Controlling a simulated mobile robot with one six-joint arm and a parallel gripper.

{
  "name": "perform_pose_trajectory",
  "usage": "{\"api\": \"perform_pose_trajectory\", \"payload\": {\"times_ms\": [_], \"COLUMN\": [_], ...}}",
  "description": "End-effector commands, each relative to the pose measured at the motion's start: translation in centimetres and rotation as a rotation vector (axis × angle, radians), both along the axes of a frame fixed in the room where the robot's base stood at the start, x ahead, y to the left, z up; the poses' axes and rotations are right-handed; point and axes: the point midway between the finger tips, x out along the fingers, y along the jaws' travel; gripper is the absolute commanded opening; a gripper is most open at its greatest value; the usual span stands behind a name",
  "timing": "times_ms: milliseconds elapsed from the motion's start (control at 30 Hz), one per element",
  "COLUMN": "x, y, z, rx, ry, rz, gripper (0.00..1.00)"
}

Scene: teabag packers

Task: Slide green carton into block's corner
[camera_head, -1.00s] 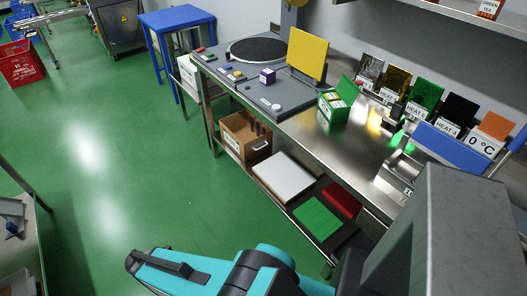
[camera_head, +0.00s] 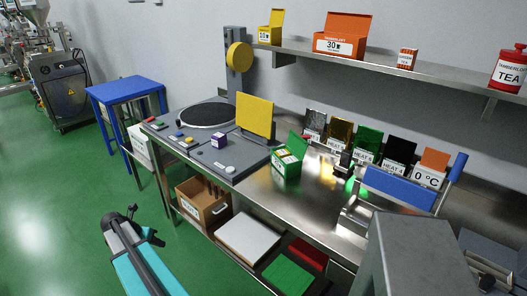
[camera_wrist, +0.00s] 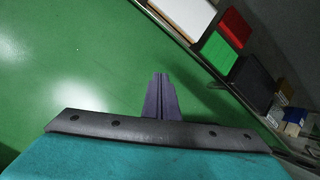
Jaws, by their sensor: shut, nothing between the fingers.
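The green carton (camera_head: 287,161) stands on the steel bench in the head view, its green lid flap raised. It is just right of a grey machine base (camera_head: 222,150) with a black round plate and an upright yellow panel (camera_head: 255,116). I cannot tell which piece is the block. My gripper (camera_wrist: 160,78) is shut and empty, pointing over the green floor in the wrist view. In the head view my arm's end is at lower left, in front of the bench and well apart from the carton. The carton is not in the wrist view.
Several labelled colour plates and a blue bar (camera_head: 399,187) stand right of the carton. A wooden box (camera_head: 203,204) and white, green and red slabs lie on the lower shelf.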

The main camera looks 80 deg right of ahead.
Motion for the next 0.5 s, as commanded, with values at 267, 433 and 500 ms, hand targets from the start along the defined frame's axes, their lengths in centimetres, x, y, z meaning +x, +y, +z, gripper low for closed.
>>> {"api": "perform_pose_trajectory", "payload": {"times_ms": [267,433,500], "x": [-4.6,-9.1,-11.2], "y": [-11.7,-17.8,-20.0], "z": [8.5,13.7,15.8], "rx": [-0.098,-0.16,-0.184], "ry": [-0.025,-0.042,-0.052], "rz": [-0.086,-0.164,-0.199], "gripper": [0.0,0.0,0.0]}}
